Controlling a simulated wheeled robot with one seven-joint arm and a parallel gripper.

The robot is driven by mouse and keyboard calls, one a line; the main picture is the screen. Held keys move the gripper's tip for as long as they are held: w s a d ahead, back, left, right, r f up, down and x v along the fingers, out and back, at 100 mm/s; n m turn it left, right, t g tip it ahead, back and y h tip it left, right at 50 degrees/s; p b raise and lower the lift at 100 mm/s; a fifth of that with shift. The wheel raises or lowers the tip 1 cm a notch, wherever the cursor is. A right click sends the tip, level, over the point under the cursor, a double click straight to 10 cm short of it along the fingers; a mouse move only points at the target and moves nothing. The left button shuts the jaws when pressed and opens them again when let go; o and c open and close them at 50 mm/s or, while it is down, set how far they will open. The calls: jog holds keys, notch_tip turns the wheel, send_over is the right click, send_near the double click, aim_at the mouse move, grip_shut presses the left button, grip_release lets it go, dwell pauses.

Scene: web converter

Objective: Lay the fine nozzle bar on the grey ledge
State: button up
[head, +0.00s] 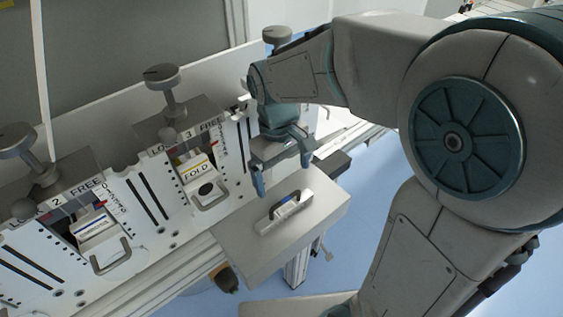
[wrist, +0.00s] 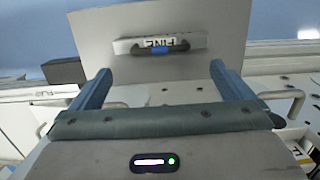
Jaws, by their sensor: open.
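The fine nozzle bar (head: 287,212) is a pale bar with a dark handle and a blue mark. It lies flat on the grey ledge (head: 300,240), well inside its edges. In the wrist view the bar (wrist: 190,43) shows the label FINE, upside down, and lies on the bare grey top of the ledge (wrist: 215,20). My gripper (head: 283,176) is open and empty, above and a little behind the bar, apart from it. In the wrist view its two blue fingers (wrist: 160,76) stand wide apart, with the bar beyond their tips.
Left of the ledge stands a white panel (head: 155,205) with slots and dark clamp knobs (head: 162,76). Its bays hold a FOLD bar (head: 197,172) and another labelled bar (head: 95,228). A dark block (head: 331,165) sits behind the ledge. Blue floor lies open to the right.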

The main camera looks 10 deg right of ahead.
jog(key=s+d+r+m+t, duration=0.3)
jog(key=s+d+m, duration=0.3)
jog(key=s+d, duration=0.2)
jog(key=shift+d+m+t+y, duration=0.4)
jog(key=shift+d+t, duration=0.3)
jog(key=shift+d, duration=0.5)
jog(key=shift+c, duration=0.3)
